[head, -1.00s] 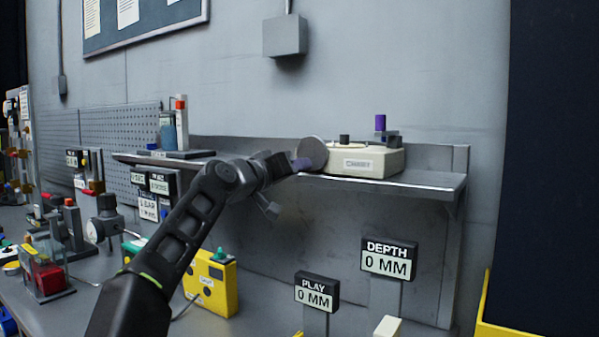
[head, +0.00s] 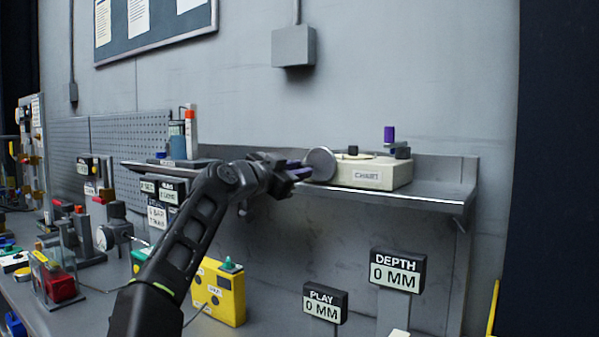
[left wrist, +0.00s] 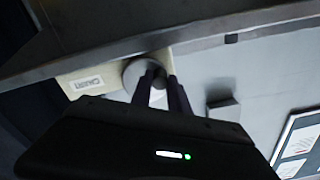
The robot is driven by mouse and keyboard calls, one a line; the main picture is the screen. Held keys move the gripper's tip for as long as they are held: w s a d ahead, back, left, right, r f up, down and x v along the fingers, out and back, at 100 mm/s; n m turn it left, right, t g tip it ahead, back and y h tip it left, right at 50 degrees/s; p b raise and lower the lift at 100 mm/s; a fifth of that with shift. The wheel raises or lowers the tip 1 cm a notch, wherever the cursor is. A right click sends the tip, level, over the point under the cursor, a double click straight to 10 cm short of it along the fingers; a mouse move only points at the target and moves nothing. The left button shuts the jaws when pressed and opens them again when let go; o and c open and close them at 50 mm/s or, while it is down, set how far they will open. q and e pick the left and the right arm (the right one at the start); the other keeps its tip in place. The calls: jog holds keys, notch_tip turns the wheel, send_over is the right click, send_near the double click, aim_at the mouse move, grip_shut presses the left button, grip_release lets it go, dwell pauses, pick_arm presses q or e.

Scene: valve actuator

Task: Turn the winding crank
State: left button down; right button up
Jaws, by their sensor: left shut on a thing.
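The cream chart recorder (head: 372,173), labelled CHART, sits on the grey wall shelf. A grey round crank disc (head: 321,165) stands at its left end. My left gripper (head: 300,168) is at the outer face of this disc. In the left wrist view the recorder (left wrist: 85,84) and disc (left wrist: 136,68) are just beyond my fingers (left wrist: 161,86). The fingers are shut on a small grip of the winding crank, which is mostly hidden between them. My right gripper is not in view.
The shelf (head: 440,194) has a raised back edge and free room right of the recorder. PLAY (head: 325,303) and DEPTH (head: 397,270) displays read 0 MM below it. A yellow box (head: 219,290) and other bench devices stand beneath and left of my arm.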

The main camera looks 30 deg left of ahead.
aim_at(311, 155)
pick_arm(q)
jog(key=m, duration=0.2)
jog(key=r+m+p, duration=0.1)
jog(key=m, duration=0.3)
jog(key=shift+r+m, duration=0.3)
jog(key=shift+r, duration=0.1)
jog(key=m, duration=0.2)
jog(key=shift+r+m+p, duration=0.3)
jog(key=shift+p, duration=0.05)
jog(key=shift+d+r+m, duration=0.15)
jog(key=shift+m, duration=0.6)
jog(key=shift+d+r+m, duration=0.15)
jog(key=shift+m, duration=0.6)
jog(key=c, duration=1.3)
grip_release()
jog(key=shift+o, duration=0.2)
jog(key=shift+s, duration=0.1)
